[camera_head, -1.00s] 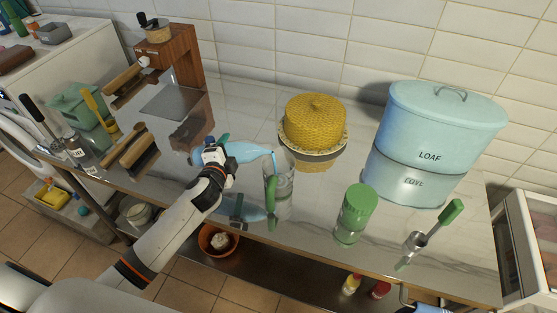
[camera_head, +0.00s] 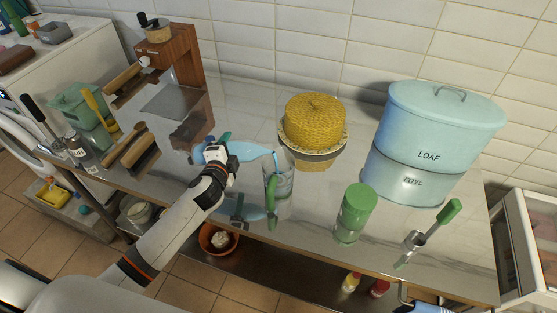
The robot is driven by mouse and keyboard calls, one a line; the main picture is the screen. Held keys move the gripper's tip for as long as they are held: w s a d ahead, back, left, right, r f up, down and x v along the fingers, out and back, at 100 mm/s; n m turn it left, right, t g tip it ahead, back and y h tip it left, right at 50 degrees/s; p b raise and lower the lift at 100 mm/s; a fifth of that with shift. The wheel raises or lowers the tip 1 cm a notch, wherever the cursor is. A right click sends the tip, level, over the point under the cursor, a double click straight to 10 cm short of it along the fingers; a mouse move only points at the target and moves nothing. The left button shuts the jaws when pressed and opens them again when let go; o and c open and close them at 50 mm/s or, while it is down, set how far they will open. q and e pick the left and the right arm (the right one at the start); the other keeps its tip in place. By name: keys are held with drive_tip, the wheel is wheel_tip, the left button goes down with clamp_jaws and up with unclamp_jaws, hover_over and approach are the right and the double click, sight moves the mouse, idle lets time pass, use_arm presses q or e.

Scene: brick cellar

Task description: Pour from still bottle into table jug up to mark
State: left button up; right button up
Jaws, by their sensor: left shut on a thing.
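The light-blue still bottle (camera_head: 250,151) lies nearly level above the counter, its mouth to the right. My left gripper (camera_head: 219,153) is shut on it around its body and partly hides it. A thin blue stream runs from the mouth down into the clear table jug (camera_head: 284,183). The jug stands upright on the counter, its green handle towards me. Bluish liquid shows inside it, but I cannot make out the mark or the exact level. My right gripper is not in view.
A yellow woven dome (camera_head: 315,122) and a blue loaf bin (camera_head: 436,140) stand behind. A wooden grinder stand (camera_head: 182,60) is at the back left.

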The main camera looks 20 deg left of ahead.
use_arm(q)
drive_tip(key=shift+d+r, duration=0.1)
drive_tip(key=shift+r, duration=0.15)
idle(0.3)
drive_tip(key=shift+m+y+p, duration=0.3)
drive_tip(key=shift+m+p, duration=0.3)
idle(2.4)
